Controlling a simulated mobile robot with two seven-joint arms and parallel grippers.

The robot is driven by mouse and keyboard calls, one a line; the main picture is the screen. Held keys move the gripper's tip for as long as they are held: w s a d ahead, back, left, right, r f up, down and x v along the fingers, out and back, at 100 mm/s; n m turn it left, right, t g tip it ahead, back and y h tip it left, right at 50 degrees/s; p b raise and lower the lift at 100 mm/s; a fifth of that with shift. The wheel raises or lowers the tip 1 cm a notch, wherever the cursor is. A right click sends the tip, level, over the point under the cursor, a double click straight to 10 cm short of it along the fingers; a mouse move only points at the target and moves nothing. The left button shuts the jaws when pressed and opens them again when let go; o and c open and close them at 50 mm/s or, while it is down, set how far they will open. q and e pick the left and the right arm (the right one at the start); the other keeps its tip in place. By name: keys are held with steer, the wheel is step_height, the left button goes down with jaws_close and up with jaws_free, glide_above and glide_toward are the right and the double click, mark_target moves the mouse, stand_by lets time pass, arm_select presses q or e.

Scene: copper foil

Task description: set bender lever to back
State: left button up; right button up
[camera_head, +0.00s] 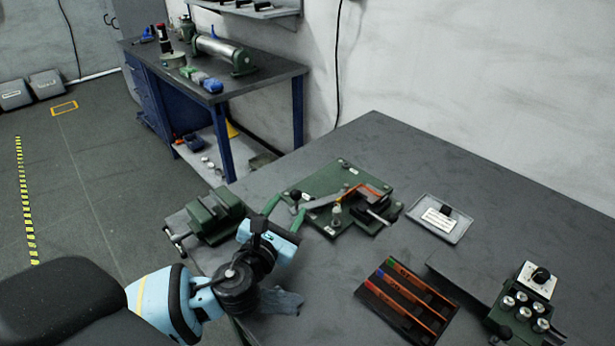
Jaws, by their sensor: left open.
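The bender (351,177) is a green plate on the dark workbench, with posts, a clamp at its right and an orange copper-coloured strip (372,190). Its lever (326,200) looks like a grey bar, running from the middle of the plate down to the left. My left gripper (285,211) comes in from the lower left, light blue with green fingers. The fingers are apart, near the lever's left end. I cannot tell whether they touch it. No object shows between them. My right gripper is not in view.
A green vise (214,214) stands close to the left of my gripper. A grey tray (440,218) lies to the right. A dark rack with coloured strips (408,296) and a green control box (522,309) are in front. The bench's back right is clear.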

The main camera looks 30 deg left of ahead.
mark_target(294, 197)
arm_select(q)
steer(key=shift+s, duration=0.15)
steer(key=shift+r, duration=0.15)
steer(key=w, duration=0.7)
steer(key=shift+w+a, duration=0.35)
steer(key=shift+a, duration=0.05)
jaws_close()
